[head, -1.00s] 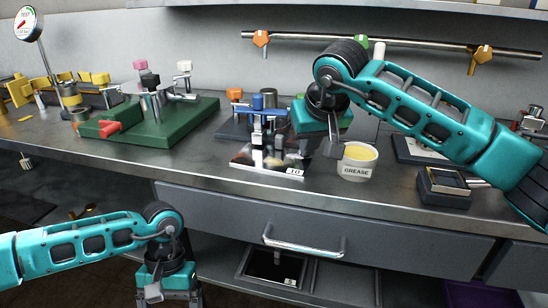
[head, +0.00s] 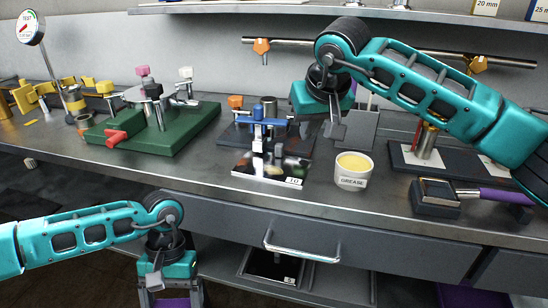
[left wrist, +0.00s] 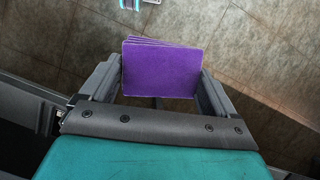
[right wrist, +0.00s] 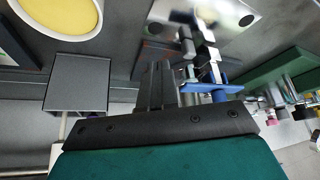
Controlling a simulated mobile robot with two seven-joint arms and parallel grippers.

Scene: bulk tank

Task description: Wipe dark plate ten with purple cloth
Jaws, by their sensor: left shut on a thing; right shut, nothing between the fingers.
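The dark plate ten (head: 262,170) is a glossy, reflective slab labelled 10, lying near the front of the bench below a blue-handled clamp (head: 262,122). The purple cloth (left wrist: 160,68) is a folded stack in the left wrist view; only a bit shows at the bottom of the head view (head: 175,302). My left gripper (head: 160,285) is shut on the cloth, in front of the bench and below its top. My right gripper (head: 335,130) is shut and empty, pointing down above the bench, right of the clamp and behind the grease tub. Its closed fingers show in the right wrist view (right wrist: 157,85).
The white grease tub (head: 353,171) stands right of the plate. A green fixture (head: 155,130) is to the left. A small dark block (head: 435,197) and a purple-handled tool (head: 495,195) lie at right. A drawer handle (head: 303,247) juts from the bench front.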

